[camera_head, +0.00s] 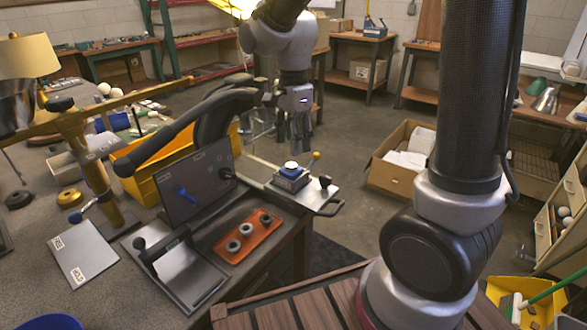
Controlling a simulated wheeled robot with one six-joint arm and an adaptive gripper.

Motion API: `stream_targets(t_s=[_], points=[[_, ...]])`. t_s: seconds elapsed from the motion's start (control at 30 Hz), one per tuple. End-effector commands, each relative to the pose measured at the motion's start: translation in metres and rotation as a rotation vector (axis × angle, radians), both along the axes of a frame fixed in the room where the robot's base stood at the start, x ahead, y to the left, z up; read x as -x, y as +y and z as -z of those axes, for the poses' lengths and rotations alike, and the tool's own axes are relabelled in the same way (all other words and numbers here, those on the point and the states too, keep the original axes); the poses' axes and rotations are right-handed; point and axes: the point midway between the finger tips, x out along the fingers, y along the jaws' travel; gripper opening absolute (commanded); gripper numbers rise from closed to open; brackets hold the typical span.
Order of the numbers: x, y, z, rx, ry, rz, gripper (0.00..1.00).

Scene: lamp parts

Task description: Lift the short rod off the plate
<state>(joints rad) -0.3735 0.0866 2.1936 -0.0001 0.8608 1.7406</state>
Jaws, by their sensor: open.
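My gripper (301,145) hangs fingers down above the far right corner of the workbench; it is open, and I see nothing between its fingers. A second flat plate (190,275) at the front carries a short black bar (165,245) with a knob end. I cannot tell for sure which piece is the short rod.
An orange tray (262,243) with dark rings lies near the front edge. A dark upright panel (193,182) and a yellow bin (150,163) stand left of my gripper. A labelled plate (75,262) lies at left. A cardboard box (385,175) is on the floor.

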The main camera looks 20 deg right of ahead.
Motion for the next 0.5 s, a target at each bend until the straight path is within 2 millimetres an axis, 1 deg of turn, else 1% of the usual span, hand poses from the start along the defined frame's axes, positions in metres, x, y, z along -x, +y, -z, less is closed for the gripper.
stream_targets(t_s=[0.03,0.17,0.4,0.5], points=[[0.0,0.0,0.007,0.002,0.004,0.0,0.53],[0.0,0.001,0.023,0.002,0.004,-0.002,0.53],[-0.003,0.003,0.06,0.002,0.005,-0.003,0.53],[-0.003,0.003,0.067,0.0,0.002,-0.003,0.53]])
